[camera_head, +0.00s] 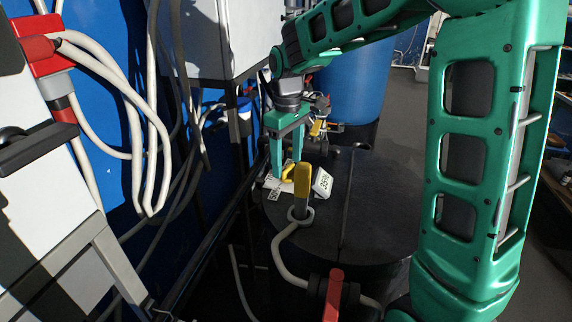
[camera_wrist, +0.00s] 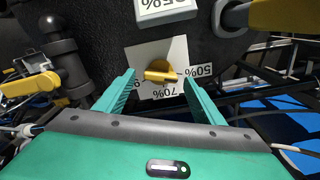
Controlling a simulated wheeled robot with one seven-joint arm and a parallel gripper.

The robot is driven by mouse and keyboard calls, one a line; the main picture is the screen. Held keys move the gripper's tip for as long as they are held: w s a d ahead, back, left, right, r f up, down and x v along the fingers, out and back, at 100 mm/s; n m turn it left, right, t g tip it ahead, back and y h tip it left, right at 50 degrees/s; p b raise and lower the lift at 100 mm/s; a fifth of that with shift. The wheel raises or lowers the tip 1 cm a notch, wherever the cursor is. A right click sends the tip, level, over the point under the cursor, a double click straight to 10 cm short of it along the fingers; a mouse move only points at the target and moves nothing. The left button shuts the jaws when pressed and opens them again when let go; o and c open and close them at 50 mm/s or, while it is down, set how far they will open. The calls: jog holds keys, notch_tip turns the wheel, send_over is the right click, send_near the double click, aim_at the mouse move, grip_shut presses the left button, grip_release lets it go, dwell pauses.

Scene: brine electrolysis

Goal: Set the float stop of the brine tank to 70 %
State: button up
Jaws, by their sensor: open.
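The float stop is a yellow knob (camera_wrist: 160,72) on a white scale plate (camera_wrist: 140,52) in the wrist view. Its bar lies roughly crosswise, and I cannot tell which mark it points to. The 70% and 50% marks are readable; another beside the left finger is partly hidden. My gripper (camera_wrist: 160,86) is open, one finger to each side of the knob with gaps between. In the head view my gripper (camera_head: 289,165) reaches down over the yellow knob (camera_head: 287,173) on the black brine tank lid (camera_head: 380,205). A small white display (camera_head: 322,182) reads 35%.
A yellow upright handle (camera_head: 302,188) stands close to the knob, nearer the camera. A red-handled valve (camera_head: 334,292) sits at the front of the tank. Another yellow-handled fitting (camera_wrist: 30,84) is left of my fingers. Hoses and a blue barrel (camera_head: 352,85) surround the tank.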

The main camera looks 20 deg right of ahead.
jog(key=shift+f, duration=0.85)
jog(key=shift+c, duration=0.2)
jog(key=c, duration=1)
jog(key=shift+m, duration=0.4)
jog(key=m, duration=0.2)
jog(key=shift+d+m, duration=0.1)
jog(key=shift+m, duration=0.3)
jog(key=m, duration=0.3)
jog(key=shift+r+m, duration=0.1)
jog(key=shift+m, duration=0.2)
jog(key=m, duration=0.6)
jog(key=shift+m, duration=0.4)
